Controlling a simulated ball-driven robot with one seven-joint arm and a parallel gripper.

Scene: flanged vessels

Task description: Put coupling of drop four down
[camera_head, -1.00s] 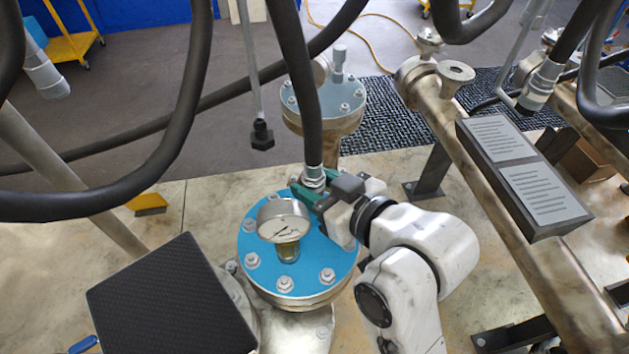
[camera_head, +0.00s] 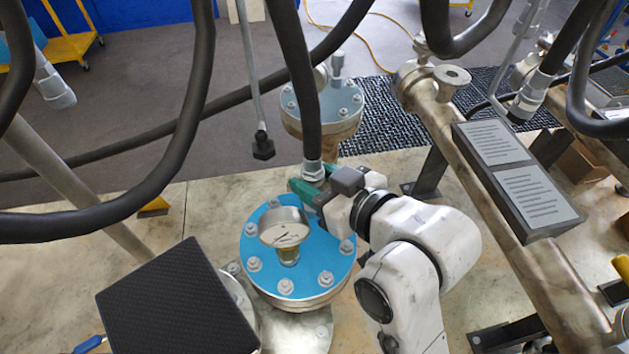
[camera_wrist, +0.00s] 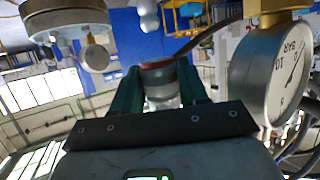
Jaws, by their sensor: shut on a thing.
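My gripper (camera_head: 313,190) has green fingers and is shut on a silver coupling (camera_head: 313,170) at the lower end of a thick black hose (camera_head: 303,100). In the head view the coupling is upright just behind the pressure gauge (camera_head: 284,228), over the blue flanged lid (camera_head: 310,262). Its lower end is hidden by the fingers, so I cannot tell whether it touches the lid. In the wrist view the coupling (camera_wrist: 161,85) sits between the two green fingers, and the gauge (camera_wrist: 268,75) is close on the right.
A second flanged vessel (camera_head: 322,105) stands behind. A thin grey drop with a black end (camera_head: 263,147) hangs left of the held hose. Other thick hoses cross the upper left. A black panel (camera_head: 178,305) is at the front left, and a pipe with a label box (camera_head: 515,175) at the right.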

